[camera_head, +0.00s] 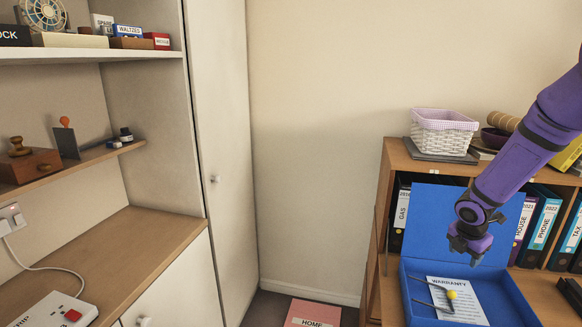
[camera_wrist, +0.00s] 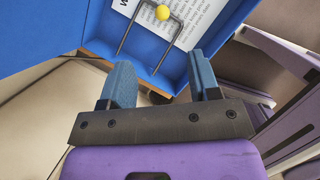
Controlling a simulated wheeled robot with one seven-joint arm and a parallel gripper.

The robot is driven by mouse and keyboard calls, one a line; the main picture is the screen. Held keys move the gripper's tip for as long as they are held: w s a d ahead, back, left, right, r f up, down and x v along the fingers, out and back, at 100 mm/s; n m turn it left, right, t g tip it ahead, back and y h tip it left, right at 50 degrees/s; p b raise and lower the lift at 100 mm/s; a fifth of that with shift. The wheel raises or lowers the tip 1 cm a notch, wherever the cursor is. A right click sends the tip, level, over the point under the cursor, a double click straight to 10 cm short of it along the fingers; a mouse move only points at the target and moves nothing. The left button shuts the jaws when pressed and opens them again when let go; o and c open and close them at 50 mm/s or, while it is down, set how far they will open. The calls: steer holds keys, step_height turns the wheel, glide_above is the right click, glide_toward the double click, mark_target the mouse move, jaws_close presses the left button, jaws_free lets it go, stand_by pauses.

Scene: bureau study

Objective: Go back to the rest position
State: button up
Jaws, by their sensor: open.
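My purple arm reaches in from the right in the head view, and my gripper (camera_head: 470,252) hangs above the open blue box file (camera_head: 409,292). In the wrist view my gripper (camera_wrist: 165,85) shows two blue-grey fingers spread apart with nothing between them. A white paper headed WARRANTY (camera_head: 476,307) lies in the box. A dark bent wire piece with a yellow ball (camera_head: 451,295) lies on the paper; the yellow ball also shows in the wrist view (camera_wrist: 163,13). The fingers are apart from the box contents.
The box stands on a wooden shelf unit (camera_head: 393,158) with several ring binders (camera_head: 544,228) behind. A white basket (camera_head: 443,136) stands on its top. A desk with a power strip (camera_head: 52,311) and shelves are at left. A pink HOME folder (camera_head: 313,313) is low in the middle.

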steer(key=s+a+r+m, duration=0.3)
steer(key=s+r+m, duration=0.1)
steer(key=r, duration=0.3)
steer(key=s+a+r+m+h, duration=0.1)
steer(key=s+a+r+m, duration=0.2)
steer(key=r, duration=0.4)
steer(key=s+a+r+m, duration=0.2)
steer(key=s+r+m, duration=0.2)
steer(key=r, duration=0.3)
steer(key=s+a+r+m+t+y, duration=0.1)
steer(key=s+a+r+m, duration=0.1)
steer(key=s, duration=0.4)
steer(key=s+a+r+m+t+y, duration=0.1)
steer(key=s+a+r+m, duration=0.2)
steer(key=s+a+m, duration=0.2)
steer(key=s+a+r+m+y, duration=0.1)
steer(key=s+a+r+m, duration=0.2)
steer(key=s, duration=0.6)
steer(key=shift+a+r+m+t+y, duration=0.25)
steer(key=shift+a+m+t+y, duration=0.2)
steer(key=shift+m, duration=0.45)
steer(key=shift+w, duration=0.1)
